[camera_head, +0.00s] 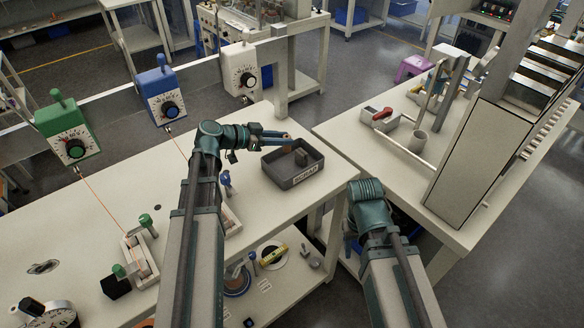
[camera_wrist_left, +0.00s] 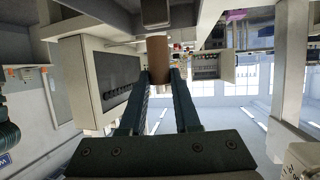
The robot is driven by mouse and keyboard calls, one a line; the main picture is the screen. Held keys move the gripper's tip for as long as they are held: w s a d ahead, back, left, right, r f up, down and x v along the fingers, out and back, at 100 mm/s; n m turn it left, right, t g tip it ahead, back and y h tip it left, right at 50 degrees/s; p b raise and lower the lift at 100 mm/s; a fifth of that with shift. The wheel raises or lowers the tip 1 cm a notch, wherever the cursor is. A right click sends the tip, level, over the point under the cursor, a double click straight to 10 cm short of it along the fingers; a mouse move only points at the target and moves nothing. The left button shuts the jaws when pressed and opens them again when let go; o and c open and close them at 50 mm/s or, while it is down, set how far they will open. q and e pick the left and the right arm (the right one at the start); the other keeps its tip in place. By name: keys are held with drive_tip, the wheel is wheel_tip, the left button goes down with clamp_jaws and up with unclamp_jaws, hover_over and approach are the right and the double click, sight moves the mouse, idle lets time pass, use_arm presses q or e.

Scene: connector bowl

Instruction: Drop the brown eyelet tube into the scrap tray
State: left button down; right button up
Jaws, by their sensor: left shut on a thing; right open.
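My left gripper (camera_head: 285,138) is shut on the brown eyelet tube (camera_wrist_left: 157,58), which sits between the fingertips in the left wrist view. In the head view the tube (camera_head: 287,136) is a small brown spot at the fingertips. The gripper reaches out level near the far left part of the grey scrap tray (camera_head: 297,179); its exact height over the tray is hard to tell. The tray has a "SCRAP" label on its front wall. My right arm shows at the lower right of the head view, but its gripper is out of sight.
A small dark brown block (camera_head: 301,157) is in the tray. Green (camera_head: 68,128), blue (camera_head: 160,92) and white (camera_head: 239,71) dial boxes stand along the back. A second bench (camera_head: 400,165) with a pole and a red-handled device lies to the right, across a gap.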

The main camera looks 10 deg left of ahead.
use_arm(q)
drive_tip(key=c, duration=0.5)
unclamp_jaws()
drive_tip(key=shift+c, duration=0.2)
drive_tip(key=p+v, duration=0.5)
drive_tip(key=v, duration=0.8)
drive_tip(key=shift+s+a+r, duration=0.2)
drive_tip(key=shift+a, duration=0.1)
drive_tip(key=s+d+f+n+g+y, duration=0.1)
drive_tip(key=s+d+f+g, duration=0.2)
drive_tip(key=d, duration=0.5)
drive_tip(key=s+d+f+n+g+y, duration=0.1)
drive_tip(key=d+f+g, duration=0.2)
drive_tip(key=d+f, duration=0.3)
drive_tip(key=s+d+f+n+g+y, duration=0.3)
drive_tip(key=s+d+f+n+y, duration=0.1)
drive_tip(key=s+d+y, duration=0.5)
drive_tip(key=shift+s+d+f+y, duration=0.3)
drive_tip(key=shift+s+d, duration=0.25)
drive_tip(key=shift+s, duration=0.3)
